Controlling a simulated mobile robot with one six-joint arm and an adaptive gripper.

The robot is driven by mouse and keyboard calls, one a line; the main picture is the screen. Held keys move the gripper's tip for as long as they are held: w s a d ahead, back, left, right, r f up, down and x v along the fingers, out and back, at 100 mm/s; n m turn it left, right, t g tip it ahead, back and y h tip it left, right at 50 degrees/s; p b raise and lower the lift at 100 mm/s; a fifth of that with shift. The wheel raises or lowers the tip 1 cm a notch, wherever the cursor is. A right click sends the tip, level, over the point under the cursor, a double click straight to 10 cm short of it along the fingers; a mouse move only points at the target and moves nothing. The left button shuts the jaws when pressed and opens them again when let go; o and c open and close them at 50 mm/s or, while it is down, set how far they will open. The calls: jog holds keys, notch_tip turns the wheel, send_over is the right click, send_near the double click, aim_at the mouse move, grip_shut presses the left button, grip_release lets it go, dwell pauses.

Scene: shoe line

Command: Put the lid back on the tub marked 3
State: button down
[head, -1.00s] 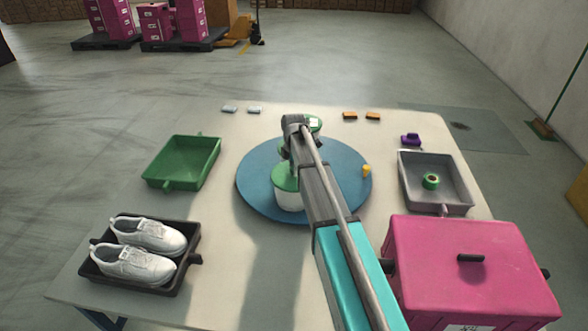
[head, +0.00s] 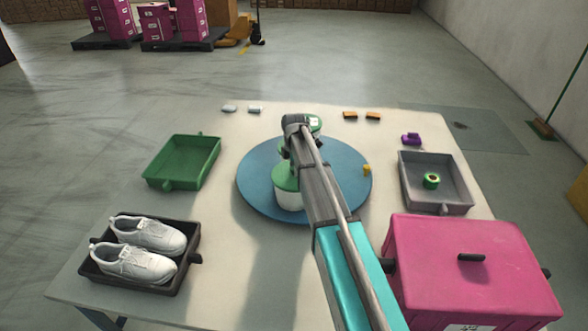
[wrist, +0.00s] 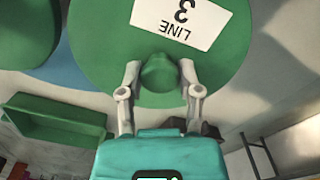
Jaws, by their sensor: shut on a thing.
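My gripper (wrist: 162,84) is shut on the knob of a green round lid (wrist: 105,45) with a white label reading LINE 3. In the head view my arm hides most of the gripper. A green lid with a white label (head: 315,124) shows there just past the arm's end. A white tub (head: 289,200) with a green lid on it stands on the blue turntable (head: 257,190), left of my arm. Another green piece shows behind it, mostly hidden. I cannot tell whether the held lid touches a tub. Another green lid (wrist: 25,30) shows in the wrist view.
A green tray (head: 182,160) is at the left, with a dark tray of white shoes (head: 135,250) nearer. At the right are a grey tray (head: 425,162) holding a green ring and a big pink box (head: 465,270). A small yellow piece (head: 367,169) lies on the turntable's right edge.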

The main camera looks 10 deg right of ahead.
dwell(0.8)
jog(key=shift+c, duration=1)
grip_release()
jog(key=shift+o, duration=1)
jog(key=shift+r, duration=0.15)
jog(key=shift+r+p, duration=3.35)
jog(key=shift+p, duration=0.1)
grip_shut()
